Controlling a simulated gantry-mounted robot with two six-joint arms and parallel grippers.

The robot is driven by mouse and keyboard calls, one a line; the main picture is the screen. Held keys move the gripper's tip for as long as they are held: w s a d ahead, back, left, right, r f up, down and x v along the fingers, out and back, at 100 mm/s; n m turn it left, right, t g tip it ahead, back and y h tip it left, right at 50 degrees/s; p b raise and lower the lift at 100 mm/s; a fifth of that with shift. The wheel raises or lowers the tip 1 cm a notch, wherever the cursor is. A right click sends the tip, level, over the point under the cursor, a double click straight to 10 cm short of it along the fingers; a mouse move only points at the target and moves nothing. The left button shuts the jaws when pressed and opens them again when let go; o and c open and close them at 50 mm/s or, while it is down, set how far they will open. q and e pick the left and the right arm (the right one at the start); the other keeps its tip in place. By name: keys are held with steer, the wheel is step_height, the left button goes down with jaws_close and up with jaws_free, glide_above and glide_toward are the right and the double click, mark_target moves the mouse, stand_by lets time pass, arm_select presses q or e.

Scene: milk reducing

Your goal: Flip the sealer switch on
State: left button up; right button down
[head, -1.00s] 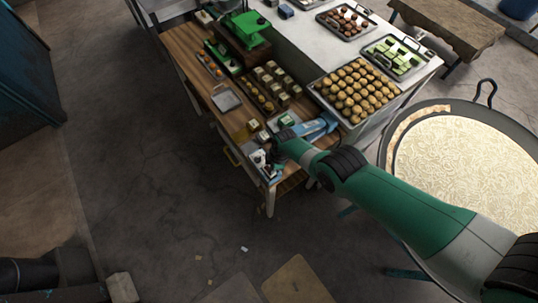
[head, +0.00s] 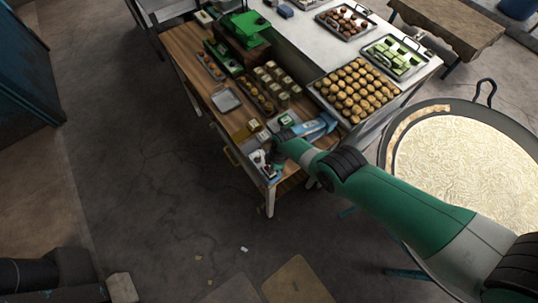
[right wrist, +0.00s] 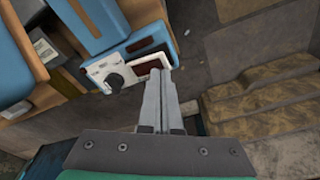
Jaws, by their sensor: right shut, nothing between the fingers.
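The sealer (right wrist: 90,15) shows in the right wrist view as a blue body at upper left. Its white control panel (right wrist: 105,82) carries a black knob. A dark reddish switch (right wrist: 150,64) sits in a white frame to the right of the knob; I cannot tell its on or off position. My right gripper (right wrist: 163,74) is shut and empty, its fingertips at the lower right edge of the switch frame. I cannot tell whether they touch it. In the head view my right arm partly hides the blue sealer (head: 318,127) at the table's near end. My left gripper is out of view.
The wooden table (head: 187,42) also holds a green machine (head: 244,27), a small empty tray (head: 226,99) and several small boxes. A tray of round sweets (head: 355,86) stands to the right. A large pan of milk (head: 460,160) is beyond my right arm. The floor to the left is clear.

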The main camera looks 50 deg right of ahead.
steer(key=shift+f+b, duration=1.15)
stand_by(0.9)
stand_by(0.4)
